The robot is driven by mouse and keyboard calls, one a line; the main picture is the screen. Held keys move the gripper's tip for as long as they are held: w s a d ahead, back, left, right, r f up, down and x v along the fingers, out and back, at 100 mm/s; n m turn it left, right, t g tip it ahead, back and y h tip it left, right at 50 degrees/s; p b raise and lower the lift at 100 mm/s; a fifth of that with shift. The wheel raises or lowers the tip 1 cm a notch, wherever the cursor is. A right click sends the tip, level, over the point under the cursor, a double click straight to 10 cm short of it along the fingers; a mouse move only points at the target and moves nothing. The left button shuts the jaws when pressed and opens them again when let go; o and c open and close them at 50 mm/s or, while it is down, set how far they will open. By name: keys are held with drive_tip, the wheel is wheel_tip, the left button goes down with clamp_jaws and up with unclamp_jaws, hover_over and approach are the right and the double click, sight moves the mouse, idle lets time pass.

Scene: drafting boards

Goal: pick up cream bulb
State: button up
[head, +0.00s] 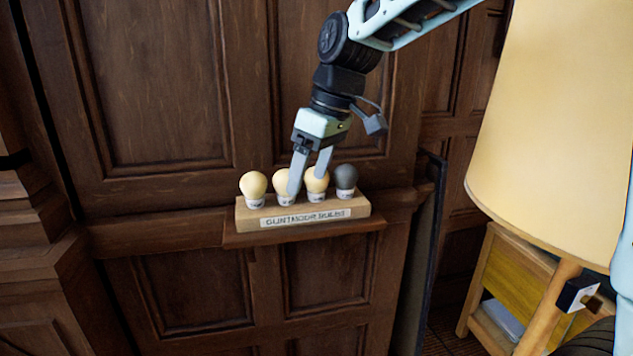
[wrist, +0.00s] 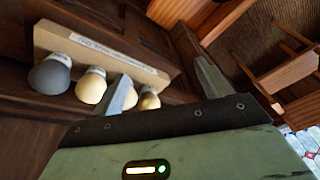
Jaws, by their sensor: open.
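Three cream bulbs stand in a row on a wooden block: one at the left end (head: 253,184), one in the second place (head: 281,185), one in the third (head: 316,184). My gripper (head: 307,184) is open and empty at the row. In the head view one finger crosses the second bulb and the other reaches the top of the third. In the wrist view my gripper (wrist: 165,72) has one finger partly covering a middle cream bulb (wrist: 117,89); the end cream bulb (wrist: 149,99) shows between the fingers. I cannot tell whether a finger touches a bulb.
A dark grey bulb (head: 346,177) stands at the right end of the labelled block (head: 355,207). The block rests on a narrow ledge (head: 300,234) against dark wood panelling. A large cream lampshade (head: 560,120) and a wooden cabinet (head: 515,280) stand at the right.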

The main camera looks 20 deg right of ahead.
drive_tip(key=w+d+r+t, duration=0.1)
drive_tip(key=w+d+r, duration=0.3)
drive_tip(key=d, duration=0.2)
drive_tip(key=w+d+r+t, duration=0.1)
drive_tip(key=w+d+r, duration=0.3)
drive_tip(key=d, duration=0.2)
drive_tip(key=p, duration=0.4)
hover_over(319, 201)
drive_tip(key=s+d, duration=0.1)
drive_tip(key=d, duration=0.1)
wheel_tip(319, 201, down, 11)
drive_tip(key=shift+a+f, duration=0.15)
drive_tip(key=p+x, duration=0.1)
drive_tip(key=x, duration=0.1)
drive_tip(key=p+x, duration=0.2)
drive_tip(key=shift+w+a, duration=0.15)
drive_tip(key=shift+w, duration=0.15)
drive_tip(key=shift+w+a+f, duration=0.1)
drive_tip(key=shift+w+f, duration=0.05)
drive_tip(key=shift+f, duration=0.4)
drive_tip(key=c, duration=0.9)
